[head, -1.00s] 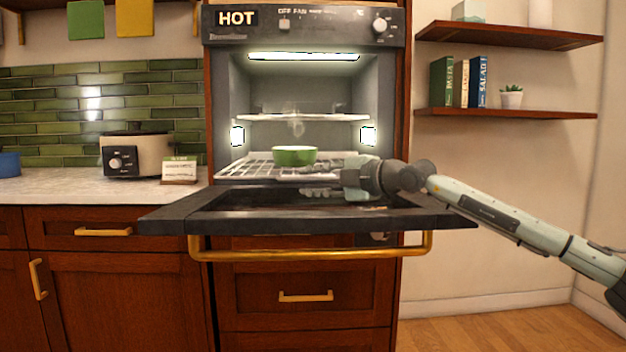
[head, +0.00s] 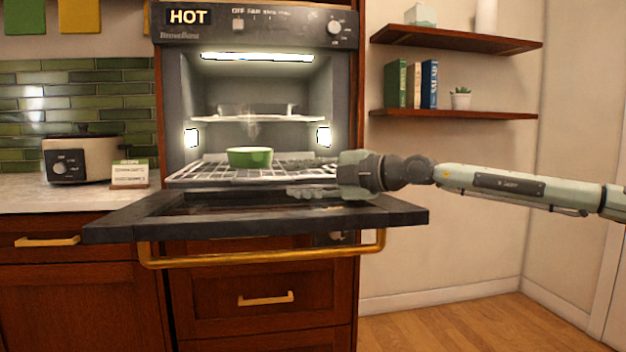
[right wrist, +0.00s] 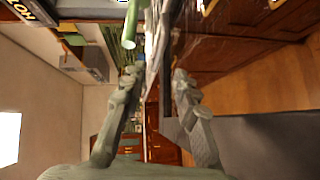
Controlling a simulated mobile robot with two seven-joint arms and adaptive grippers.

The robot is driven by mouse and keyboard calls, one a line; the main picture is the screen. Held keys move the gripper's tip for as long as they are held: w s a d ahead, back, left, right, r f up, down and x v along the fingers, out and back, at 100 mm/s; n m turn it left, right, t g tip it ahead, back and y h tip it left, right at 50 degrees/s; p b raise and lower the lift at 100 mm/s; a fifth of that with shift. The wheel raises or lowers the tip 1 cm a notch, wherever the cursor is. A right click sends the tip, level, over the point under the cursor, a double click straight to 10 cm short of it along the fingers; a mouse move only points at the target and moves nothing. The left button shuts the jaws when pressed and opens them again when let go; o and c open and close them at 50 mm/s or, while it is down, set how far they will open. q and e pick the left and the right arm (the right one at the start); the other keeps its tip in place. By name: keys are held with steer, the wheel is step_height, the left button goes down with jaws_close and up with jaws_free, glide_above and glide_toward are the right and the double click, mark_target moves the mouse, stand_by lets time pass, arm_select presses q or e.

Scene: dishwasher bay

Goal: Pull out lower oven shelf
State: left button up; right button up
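The lower oven shelf (head: 205,174) is a wire rack inside the open oven. A green bowl (head: 249,157) stands on it, with faint steam above. My right gripper (head: 312,180) is at the shelf's front right part, above the lowered door. In the right wrist view its fingers (right wrist: 157,82) are apart, with the thin shelf edge (right wrist: 152,75) running between them; no firm contact shows. The bowl is also at the top of that view (right wrist: 157,30). My left gripper is not in view.
The black oven door (head: 130,222) is folded down below the shelf, with a brass handle (head: 265,256). An upper shelf (head: 250,118) is inside the oven. A slow cooker (head: 78,160) and small card stand on the left counter. Wall shelves (head: 455,114) are at right.

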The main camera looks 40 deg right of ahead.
steer(key=shift+s+d+r, duration=0.15)
steer(key=shift+s+r, duration=0.1)
steer(key=shift+s, duration=0.4)
steer(key=shift+v, duration=0.8)
steer(key=shift+f, duration=0.15)
